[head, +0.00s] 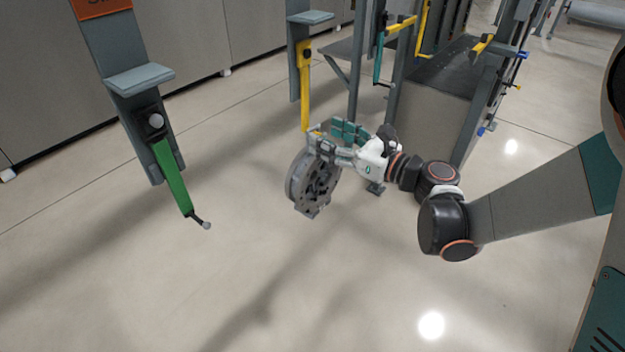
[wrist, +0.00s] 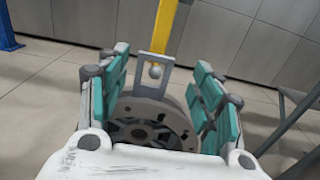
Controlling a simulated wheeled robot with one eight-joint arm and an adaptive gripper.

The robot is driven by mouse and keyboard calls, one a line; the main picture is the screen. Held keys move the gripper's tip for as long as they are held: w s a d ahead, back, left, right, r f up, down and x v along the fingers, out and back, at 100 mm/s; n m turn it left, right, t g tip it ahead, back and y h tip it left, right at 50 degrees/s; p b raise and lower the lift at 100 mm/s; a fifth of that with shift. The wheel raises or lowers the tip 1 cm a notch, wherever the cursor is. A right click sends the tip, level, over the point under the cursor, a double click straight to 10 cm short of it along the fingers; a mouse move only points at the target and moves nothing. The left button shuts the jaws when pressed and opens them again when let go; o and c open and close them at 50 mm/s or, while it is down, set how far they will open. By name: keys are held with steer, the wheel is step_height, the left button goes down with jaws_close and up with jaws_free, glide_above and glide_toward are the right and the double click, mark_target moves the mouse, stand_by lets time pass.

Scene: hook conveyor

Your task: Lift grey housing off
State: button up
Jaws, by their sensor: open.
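The grey housing (head: 308,183) is a round, spoked metal part hanging below a yellow hanger (head: 304,90) in the head view. In the wrist view the housing (wrist: 150,122) sits low between the finger pads, with a grey bracket and a pale ball (wrist: 155,71) at its top. The yellow hanger (wrist: 165,28) rises behind it. My gripper (head: 335,140) is at the housing's upper edge, its teal-padded fingers apart on either side. In the wrist view my gripper (wrist: 158,95) is open. Whether the pads touch the housing cannot be told.
A green hanger (head: 172,175) with an empty hook hangs at the left. A grey frame with a dark platform (head: 440,68) and more hangers stands behind my arm. Grey cabinets (head: 180,40) line the back. The floor in front is clear.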

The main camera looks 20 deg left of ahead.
mark_target(312, 129)
steer(key=x, duration=0.1)
steer(key=b+x, duration=0.1)
steer(key=x, duration=0.2)
steer(key=shift+s+a+r, duration=0.1)
steer(key=shift+a+r, duration=0.1)
steer(key=shift+a, duration=0.3)
jaws_close()
